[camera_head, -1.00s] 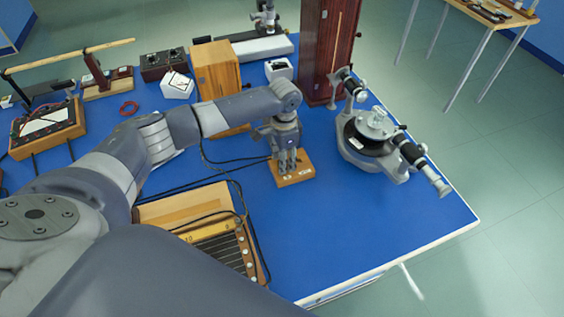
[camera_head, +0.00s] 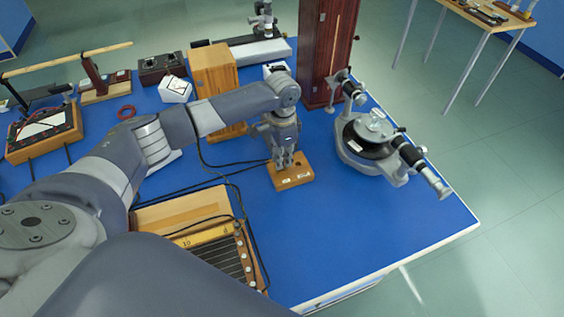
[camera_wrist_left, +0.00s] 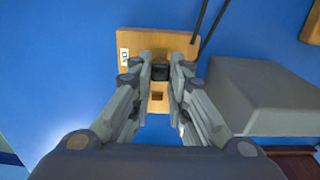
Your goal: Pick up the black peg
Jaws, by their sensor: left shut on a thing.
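The black peg (camera_wrist_left: 159,72) shows in the left wrist view as a small dark block between the fingertips, over a small wooden block (camera_wrist_left: 185,44). This wooden block (camera_head: 290,178) stands on the blue bench in the head view. My left gripper (camera_head: 285,162) points down at it, and it also shows in the left wrist view (camera_wrist_left: 160,68). Its fingers are shut on the black peg. The fingers hide the peg in the head view. I cannot tell whether the peg is clear of the wooden block. My right gripper is not in view.
A grey spectrometer (camera_head: 378,145) stands right of the gripper. A tall dark wooden case (camera_head: 326,55) and a lighter wooden box (camera_head: 213,70) stand behind. A wooden resistance box (camera_head: 200,225) is in front, with black cables nearby. The front right of the blue bench (camera_head: 370,235) is clear.

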